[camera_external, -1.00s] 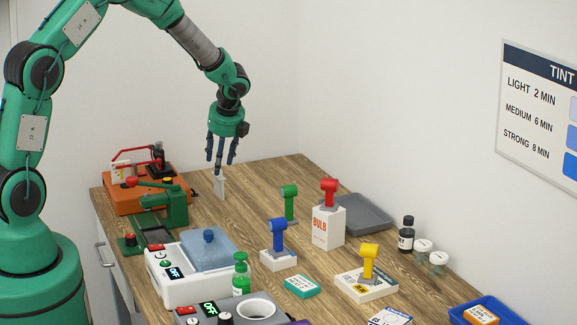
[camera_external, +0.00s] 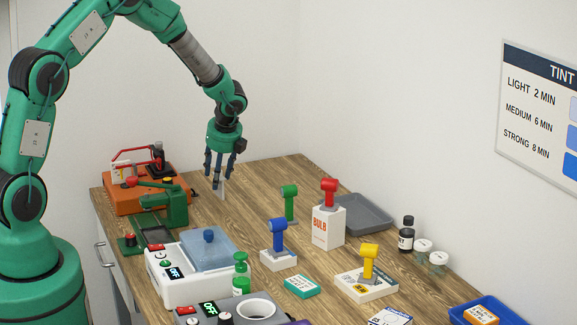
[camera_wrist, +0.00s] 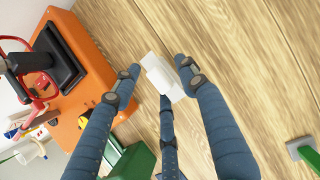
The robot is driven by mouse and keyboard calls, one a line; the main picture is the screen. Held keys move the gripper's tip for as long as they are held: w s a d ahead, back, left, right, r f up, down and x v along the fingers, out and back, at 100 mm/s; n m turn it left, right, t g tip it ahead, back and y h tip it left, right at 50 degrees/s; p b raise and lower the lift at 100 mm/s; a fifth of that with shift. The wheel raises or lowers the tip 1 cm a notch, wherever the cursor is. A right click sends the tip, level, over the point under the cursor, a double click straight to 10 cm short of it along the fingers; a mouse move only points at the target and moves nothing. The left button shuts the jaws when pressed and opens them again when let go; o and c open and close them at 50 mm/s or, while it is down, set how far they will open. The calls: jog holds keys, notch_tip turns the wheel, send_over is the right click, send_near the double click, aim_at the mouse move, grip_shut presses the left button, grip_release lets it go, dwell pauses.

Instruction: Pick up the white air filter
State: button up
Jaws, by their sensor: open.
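A small white upright piece, which looks like the white air filter (camera_external: 223,189), stands on the wooden table at the back, right of the orange machine. In the wrist view it shows as a pale, two-part block (camera_wrist: 158,73) in the middle of the fingers. My gripper (camera_external: 217,177) points down over it, its three dark blue fingers lowered around it. In the wrist view my gripper (camera_wrist: 158,69) has one finger on each side of the filter and a third below it in the picture. The fingers are open; I cannot tell whether any touches it.
An orange machine (camera_external: 128,204) and a green press (camera_external: 178,208) stand close on the left. Green (camera_external: 289,196), blue (camera_external: 279,234), red (camera_external: 329,188) and yellow (camera_external: 369,254) handled pieces stand to the right. Bare wood lies just right of my gripper.

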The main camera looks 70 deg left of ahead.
jog(key=shift+a+f, duration=0.25)
jog(key=shift+f, duration=0.3)
grip_shut()
jog(key=shift+r+p, duration=0.9)
jog(key=shift+r, duration=4.15)
